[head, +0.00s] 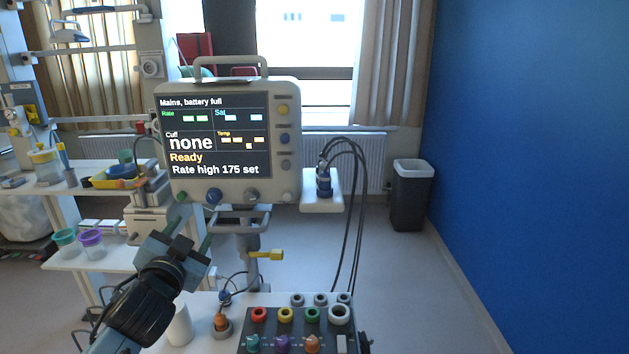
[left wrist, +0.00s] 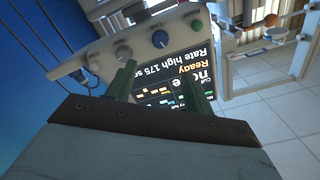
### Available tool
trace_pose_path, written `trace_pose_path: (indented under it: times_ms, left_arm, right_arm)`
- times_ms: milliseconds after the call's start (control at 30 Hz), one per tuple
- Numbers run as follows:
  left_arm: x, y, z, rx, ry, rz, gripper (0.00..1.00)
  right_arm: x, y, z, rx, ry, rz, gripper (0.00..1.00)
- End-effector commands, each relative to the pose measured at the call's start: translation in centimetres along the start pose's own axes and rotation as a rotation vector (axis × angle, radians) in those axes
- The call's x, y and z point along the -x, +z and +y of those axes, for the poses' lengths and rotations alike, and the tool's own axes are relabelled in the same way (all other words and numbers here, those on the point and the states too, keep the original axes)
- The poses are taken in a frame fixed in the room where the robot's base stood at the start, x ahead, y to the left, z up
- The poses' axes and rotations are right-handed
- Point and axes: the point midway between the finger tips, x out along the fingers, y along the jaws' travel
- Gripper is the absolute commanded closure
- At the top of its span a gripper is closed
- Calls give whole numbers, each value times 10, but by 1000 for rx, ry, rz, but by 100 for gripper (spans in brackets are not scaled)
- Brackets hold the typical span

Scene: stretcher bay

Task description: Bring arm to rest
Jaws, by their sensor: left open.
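My left gripper (head: 194,228) is in front of the monitor's lower left part, with its arm coming in from the bottom left. Its two green fingers stand apart with nothing between them. In the left wrist view the open fingers (left wrist: 160,88) point toward the monitor's (left wrist: 172,62) lower edge and knobs, which appear turned over there. The monitor (head: 215,130) reads "Mains, battery full", "Cuff none", "Ready" and "Rate high 175 set". Whether the fingers touch it cannot be told. My right gripper is not in view.
A panel with coloured sockets and knobs (head: 290,331) is at the bottom centre. A yellow lever (head: 265,254) is on the monitor's post. Black cables (head: 357,220) hang from a side holder (head: 322,204). Shelves (head: 90,262) with cups stand left. Floor is clear right, before a bin (head: 409,200).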

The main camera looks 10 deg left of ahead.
Motion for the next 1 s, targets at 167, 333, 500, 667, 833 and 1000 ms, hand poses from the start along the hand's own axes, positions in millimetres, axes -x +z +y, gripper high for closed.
trace_pose_path:
  times_ms: [167,333,500,667,833,1000]
  left_arm:
    - [22,30,29,39,59,-116,48]
    - [94,96,93,118,218,-420,48]
    - [178,139,142,171,386,-698,48]
    - [242,156,168,201,513,-880,48]
    - [303,162,186,225,635,-1040,48]
    - [316,189,211,224,681,-1102,48]
  right_arm:
    - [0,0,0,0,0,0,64]
    - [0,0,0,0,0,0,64]
    - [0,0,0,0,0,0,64]
    - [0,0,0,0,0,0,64]
    - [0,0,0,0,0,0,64]
    - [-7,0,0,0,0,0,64]
